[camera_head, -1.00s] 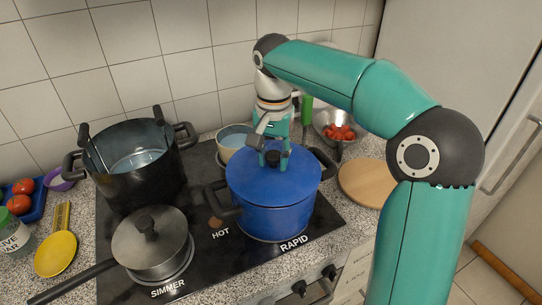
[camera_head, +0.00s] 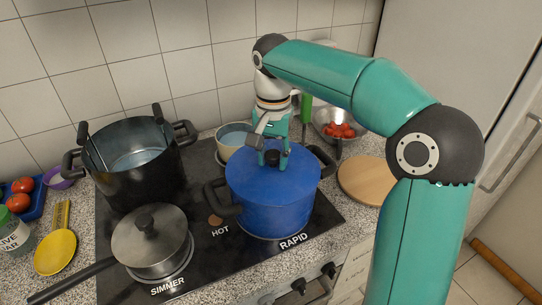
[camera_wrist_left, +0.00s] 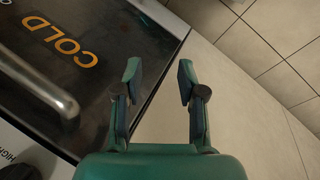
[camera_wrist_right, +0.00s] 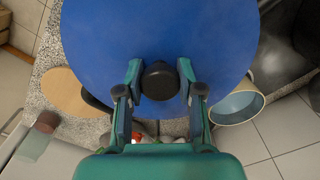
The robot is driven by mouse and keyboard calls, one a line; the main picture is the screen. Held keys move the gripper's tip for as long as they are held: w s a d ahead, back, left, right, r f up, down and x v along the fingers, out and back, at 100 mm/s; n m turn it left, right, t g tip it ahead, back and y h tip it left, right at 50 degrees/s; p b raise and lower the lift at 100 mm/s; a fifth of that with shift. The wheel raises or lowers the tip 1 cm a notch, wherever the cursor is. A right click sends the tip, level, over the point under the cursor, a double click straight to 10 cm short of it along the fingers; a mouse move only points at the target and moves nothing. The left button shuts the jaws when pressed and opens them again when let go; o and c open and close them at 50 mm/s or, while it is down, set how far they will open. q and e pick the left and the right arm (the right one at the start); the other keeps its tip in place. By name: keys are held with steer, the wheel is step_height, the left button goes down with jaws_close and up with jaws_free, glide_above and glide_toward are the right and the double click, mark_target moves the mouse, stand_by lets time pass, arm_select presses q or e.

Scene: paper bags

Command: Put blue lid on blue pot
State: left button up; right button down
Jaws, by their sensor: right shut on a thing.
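The blue lid (camera_head: 250,174) lies on top of the blue pot (camera_head: 273,218), which stands on the stove at the RAPID mark. From the head view the lid looks level on the rim. My right gripper (camera_head: 273,158) is at the lid's centre, shut on its black knob. In the right wrist view the lid (camera_wrist_right: 160,35) fills the upper middle, with the knob between the fingers of my right gripper (camera_wrist_right: 160,82). My left gripper (camera_wrist_left: 158,85) shows only in its wrist view, open and empty, above the floor and a dark panel marked COLD.
A tall black pot (camera_head: 140,175) and a lidded grey pan (camera_head: 150,245) stand left of the blue pot. A light bowl (camera_head: 235,140) is behind it. A round wooden board (camera_head: 363,183) and a bowl of tomatoes (camera_head: 338,128) are to the right.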

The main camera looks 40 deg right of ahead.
steer(key=shift+f, duration=0.3)
stand_by(0.4)
steer(key=shift+c, duration=0.9)
jaws_free()
steer(key=shift+r, duration=0.1)
step_height(320, 180, up, 7)
steer(key=p, duration=0.6)
steer(key=shift+p, duration=0.35)
